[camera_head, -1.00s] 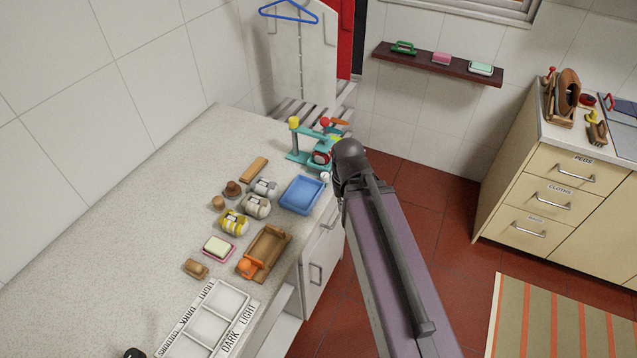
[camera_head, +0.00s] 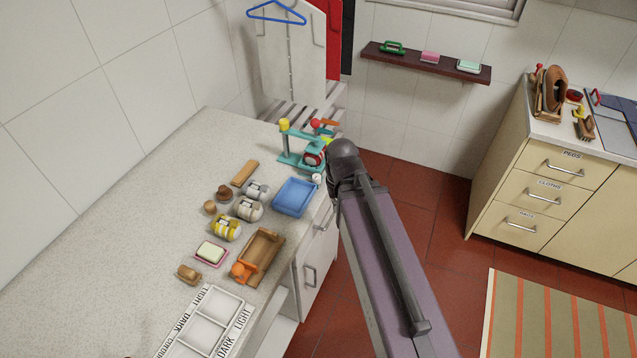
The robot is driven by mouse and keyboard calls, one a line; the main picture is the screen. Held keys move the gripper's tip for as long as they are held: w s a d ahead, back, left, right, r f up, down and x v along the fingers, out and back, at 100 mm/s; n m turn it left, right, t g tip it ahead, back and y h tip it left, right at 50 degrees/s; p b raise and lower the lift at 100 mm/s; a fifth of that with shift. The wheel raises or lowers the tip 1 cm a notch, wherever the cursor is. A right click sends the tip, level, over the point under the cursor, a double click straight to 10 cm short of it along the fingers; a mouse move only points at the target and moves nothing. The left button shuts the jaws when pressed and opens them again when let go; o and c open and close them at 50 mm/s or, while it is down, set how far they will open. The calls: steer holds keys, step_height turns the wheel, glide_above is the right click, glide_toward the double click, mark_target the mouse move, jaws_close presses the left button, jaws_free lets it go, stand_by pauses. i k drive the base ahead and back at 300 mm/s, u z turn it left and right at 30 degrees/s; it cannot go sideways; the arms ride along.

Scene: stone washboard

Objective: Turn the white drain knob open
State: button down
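A small white knob (camera_head: 317,178) shows at the front edge of the stone counter, just right of the blue tray (camera_head: 294,197) and below a teal stand (camera_head: 300,161) with a yellow top. I take it for the drain knob; it is too small to read how it is turned. My arm comes up from the bottom right, and its dark joint is just right of the knob. My gripper is hidden behind my arm or out of sight, so I cannot see its fingers or any contact with the knob.
A cream drawer unit (camera_head: 540,190) stands right, across open red floor (camera_head: 440,220).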

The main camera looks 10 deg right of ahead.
mark_target(317, 178)
steer(key=z, duration=0.6)
steer(key=k, duration=1.25)
steer(key=u, duration=0.4)
steer(key=i, duration=1)
